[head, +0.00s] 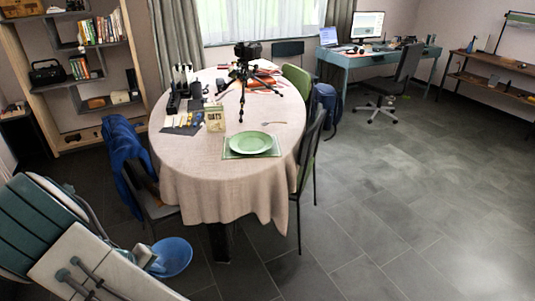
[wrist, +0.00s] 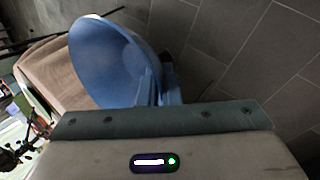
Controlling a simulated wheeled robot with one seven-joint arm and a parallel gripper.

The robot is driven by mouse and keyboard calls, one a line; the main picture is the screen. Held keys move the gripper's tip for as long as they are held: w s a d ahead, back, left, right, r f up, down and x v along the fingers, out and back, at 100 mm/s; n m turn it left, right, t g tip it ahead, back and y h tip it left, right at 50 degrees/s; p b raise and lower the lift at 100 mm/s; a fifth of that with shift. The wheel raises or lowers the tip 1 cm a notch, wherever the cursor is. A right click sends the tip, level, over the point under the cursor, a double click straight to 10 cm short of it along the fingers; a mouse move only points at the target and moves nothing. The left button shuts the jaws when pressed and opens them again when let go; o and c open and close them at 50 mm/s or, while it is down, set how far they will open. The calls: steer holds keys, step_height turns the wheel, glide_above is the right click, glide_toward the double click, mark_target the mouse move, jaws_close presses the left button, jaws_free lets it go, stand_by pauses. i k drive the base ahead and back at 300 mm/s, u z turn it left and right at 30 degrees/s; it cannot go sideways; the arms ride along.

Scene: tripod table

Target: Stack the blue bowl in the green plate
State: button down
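The blue bowl (head: 172,257) is at the lower left of the head view, in the air in front of the table, clear of it. My gripper (head: 150,261) is at the bowl's left side. In the wrist view the bowl (wrist: 105,60) is tilted, and my gripper's fingers (wrist: 155,85) are at its near rim, shut on it. The exact contact is partly hidden. The green plate (head: 250,142) lies on a placemat near the table's front right, with nothing on it.
The oval table (head: 200,170) has a cloth hanging over its edge. A tripod with a camera (head: 243,75), an oats package (head: 215,119) and a fork (head: 274,123) stand or lie around the plate. A dark chair (head: 311,160) is at the right, a blue jacket (head: 125,160) at the left.

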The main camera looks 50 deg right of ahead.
mark_target(251, 145)
steer(key=k, duration=0.2)
steer(key=z, duration=1.2)
steer(key=i, duration=0.25)
steer(key=z, duration=0.1)
